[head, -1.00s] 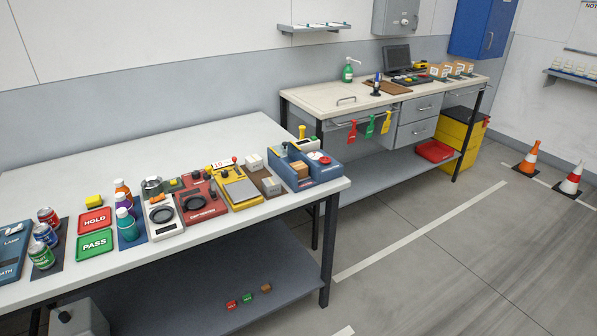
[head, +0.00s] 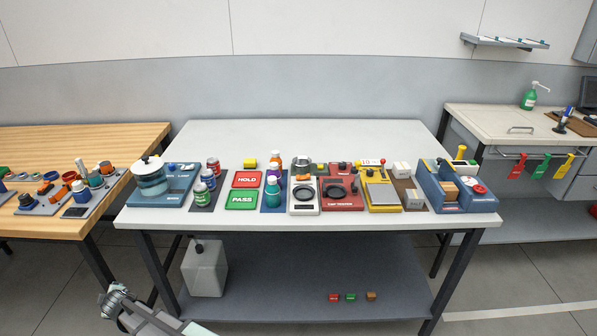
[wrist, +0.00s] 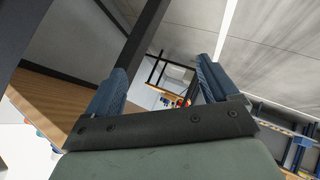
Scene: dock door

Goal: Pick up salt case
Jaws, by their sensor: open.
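No label reading "salt" is legible, so I cannot tell which thing is the salt case. Three small labelled blocks lie on the lower shelf of the white table: a red one (head: 334,297), a green one (head: 351,297) and a brown one (head: 371,296). My gripper (wrist: 160,82) shows in the wrist view with its two blue fingers apart and nothing between them. Part of my arm shows at the lower left of the head view, left of the blocks and well apart from them.
The white table (head: 290,140) carries bottles, HOLD and PASS trays, testers and a blue caddy (head: 463,205). A grey canister (head: 204,268) stands on its lower shelf (head: 270,285), which is mostly clear. A wooden table (head: 80,143) is at left. Dark table legs (head: 165,275) stand near my arm.

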